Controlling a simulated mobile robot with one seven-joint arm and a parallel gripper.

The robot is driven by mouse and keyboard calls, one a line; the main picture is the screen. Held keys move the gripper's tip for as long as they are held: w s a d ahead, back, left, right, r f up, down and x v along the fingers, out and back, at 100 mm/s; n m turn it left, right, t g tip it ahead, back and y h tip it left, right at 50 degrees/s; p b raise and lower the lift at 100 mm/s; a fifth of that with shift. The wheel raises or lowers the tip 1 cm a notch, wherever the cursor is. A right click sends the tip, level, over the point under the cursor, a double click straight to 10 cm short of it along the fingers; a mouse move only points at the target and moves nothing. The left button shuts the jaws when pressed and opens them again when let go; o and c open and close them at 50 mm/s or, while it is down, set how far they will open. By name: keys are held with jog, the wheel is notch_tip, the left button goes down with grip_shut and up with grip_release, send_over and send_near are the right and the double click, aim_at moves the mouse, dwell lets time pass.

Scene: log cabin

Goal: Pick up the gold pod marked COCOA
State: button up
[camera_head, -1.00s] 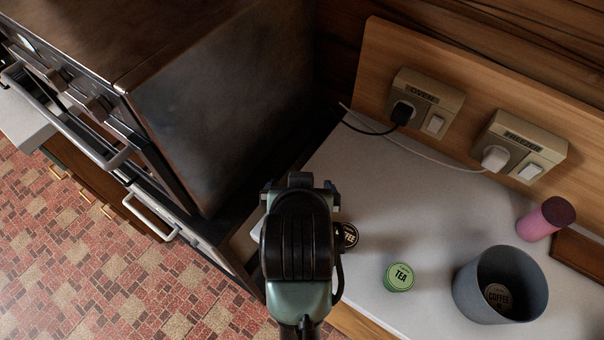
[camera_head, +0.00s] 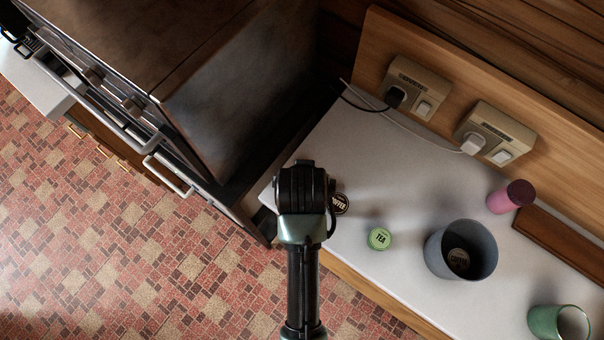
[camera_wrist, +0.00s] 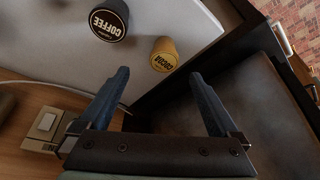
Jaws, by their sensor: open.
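The gold pod marked COCOA (camera_wrist: 164,55) stands on the pale counter in the wrist view, near the counter's edge beside the dark oven side. My gripper (camera_wrist: 158,88) is open and empty, with the pod ahead of and a little beyond its fingertips, roughly between their lines. In the head view my wrist and arm hide the gold pod and the gripper's fingers. A black pod marked COFFEE (camera_wrist: 109,20) stands to the left of the gold pod in the wrist view; it also shows partly beside my wrist in the head view (camera_head: 340,203).
A green TEA pod (camera_head: 379,238), a grey pot (camera_head: 436,252) with a COFFEE pod inside, a pink cylinder (camera_head: 500,201) and a green cup (camera_head: 543,321) stand on the counter (camera_head: 410,180). The oven (camera_head: 240,110) borders it at left. Sockets with cables (camera_head: 410,88) line the wall.

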jog(key=shift+a+p+x, duration=0.15)
jog(key=shift+p+x, duration=0.2)
jog(key=shift+x, duration=0.95)
jog(key=shift+a+p+x, duration=0.2)
jog(key=shift+p+x, duration=0.1)
jog(key=shift+x, duration=1)
jog(key=shift+w+f, duration=0.45)
jog(key=shift+f, duration=0.15)
jog(key=c, duration=1.4)
